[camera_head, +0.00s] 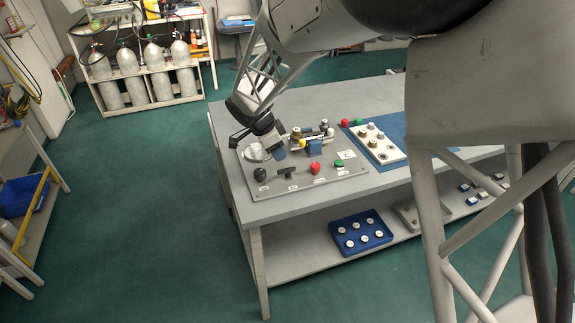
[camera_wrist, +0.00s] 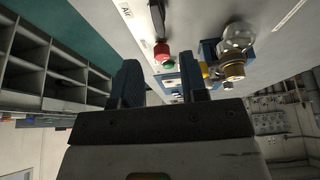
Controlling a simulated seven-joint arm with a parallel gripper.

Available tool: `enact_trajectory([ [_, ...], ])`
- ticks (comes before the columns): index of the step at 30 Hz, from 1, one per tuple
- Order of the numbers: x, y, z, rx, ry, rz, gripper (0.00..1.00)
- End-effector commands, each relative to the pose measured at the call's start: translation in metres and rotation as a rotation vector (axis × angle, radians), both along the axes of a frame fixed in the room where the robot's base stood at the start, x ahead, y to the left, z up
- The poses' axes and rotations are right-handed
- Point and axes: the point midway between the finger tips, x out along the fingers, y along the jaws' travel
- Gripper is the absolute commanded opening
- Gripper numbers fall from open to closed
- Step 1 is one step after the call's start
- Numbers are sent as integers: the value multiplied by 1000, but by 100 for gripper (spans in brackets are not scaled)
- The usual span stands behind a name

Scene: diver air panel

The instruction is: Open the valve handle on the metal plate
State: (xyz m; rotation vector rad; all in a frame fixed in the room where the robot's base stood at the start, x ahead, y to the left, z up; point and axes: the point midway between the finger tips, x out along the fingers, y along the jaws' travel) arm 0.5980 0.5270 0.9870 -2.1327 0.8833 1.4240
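The grey metal plate (camera_head: 318,184) lies on the workbench. It bears a dark T-shaped handle (camera_head: 287,173), a black round knob (camera_head: 260,174) and a cluster of brass and blue valve parts (camera_head: 314,147). I cannot tell for sure which part is the valve handle. My gripper (camera_head: 258,146) is low over the plate's back left part, by a round pale gauge (camera_head: 254,153). In the wrist view my gripper (camera_wrist: 159,62) has its two fingers apart, with nothing visibly held. The blue and brass valve parts (camera_wrist: 233,68) show beyond the right finger.
A red button (camera_head: 315,168) and a green button (camera_head: 339,164) stand on the plate's front right part. A blue mat (camera_head: 395,130) with a white block of knobs lies to the right. A blue tray (camera_head: 360,232) is on the lower shelf. The bench's front left edge is close.

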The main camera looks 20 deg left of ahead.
Motion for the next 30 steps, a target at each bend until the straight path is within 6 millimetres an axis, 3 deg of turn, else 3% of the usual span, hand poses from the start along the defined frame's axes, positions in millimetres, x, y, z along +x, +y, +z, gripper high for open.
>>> enact_trajectory([
  [10, 3, -4, -10, -2, 2, 0, 40],
  [24, 17, -18, -59, -2, 2, 0, 40],
  [30, 21, -21, -70, -1, 1, 0, 40],
])
